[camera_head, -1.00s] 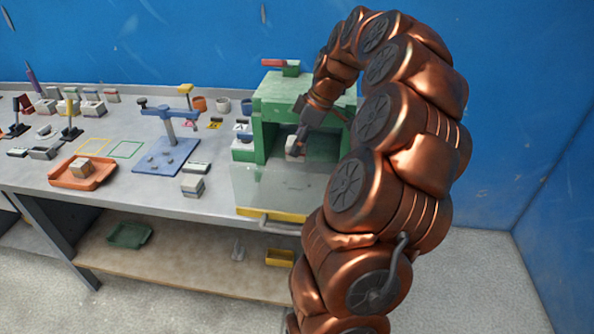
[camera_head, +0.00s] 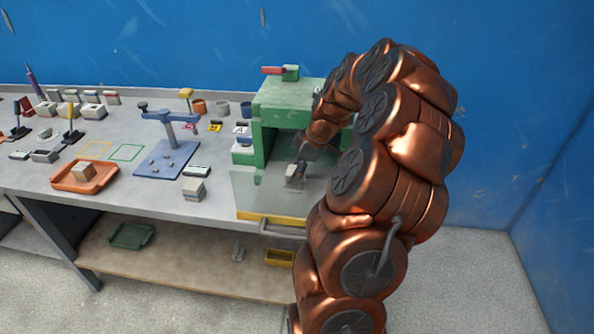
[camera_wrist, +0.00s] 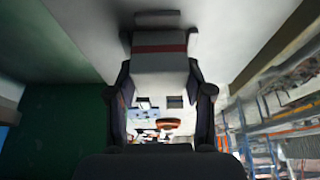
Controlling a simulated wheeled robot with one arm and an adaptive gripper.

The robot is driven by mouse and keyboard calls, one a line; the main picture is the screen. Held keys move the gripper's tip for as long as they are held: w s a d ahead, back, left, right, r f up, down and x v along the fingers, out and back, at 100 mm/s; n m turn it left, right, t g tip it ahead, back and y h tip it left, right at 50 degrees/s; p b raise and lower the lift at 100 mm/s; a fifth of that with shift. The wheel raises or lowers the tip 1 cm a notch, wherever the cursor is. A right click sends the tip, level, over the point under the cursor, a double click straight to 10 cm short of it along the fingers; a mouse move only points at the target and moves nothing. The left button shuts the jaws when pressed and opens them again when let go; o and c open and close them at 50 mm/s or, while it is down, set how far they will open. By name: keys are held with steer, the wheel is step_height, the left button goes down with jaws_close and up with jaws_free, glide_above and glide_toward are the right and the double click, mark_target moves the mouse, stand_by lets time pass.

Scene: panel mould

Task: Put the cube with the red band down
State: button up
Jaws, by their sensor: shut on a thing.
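The cube with the red band (camera_wrist: 158,62) is between the fingers of my gripper (camera_wrist: 159,45) in the wrist view; its dark red stripe runs across the pale face near the fingertips. In the head view my gripper (camera_head: 297,168) is low in front of the opening of the green machine (camera_head: 262,125), behind the clear panel. It is shut on the cube (camera_head: 291,180), which shows small and partly hidden there. I cannot tell whether the cube touches the surface below.
The clear panel (camera_head: 258,195) stands at the machine's front above a yellow edge. A grey block (camera_head: 193,190) is left of it on the bench. An orange tray (camera_head: 62,180) holds another cube (camera_head: 82,173). A blue fixture (camera_head: 168,160) stands between. Bare bench (camera_head: 140,195) lies in front.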

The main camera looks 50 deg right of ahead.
steer(key=shift+f, duration=0.15)
steer(key=o, duration=1.2)
steer(key=b+v, duration=0.2)
steer(key=v, duration=1)
steer(key=shift+b, duration=0.35)
steer(key=shift+r, duration=0.25)
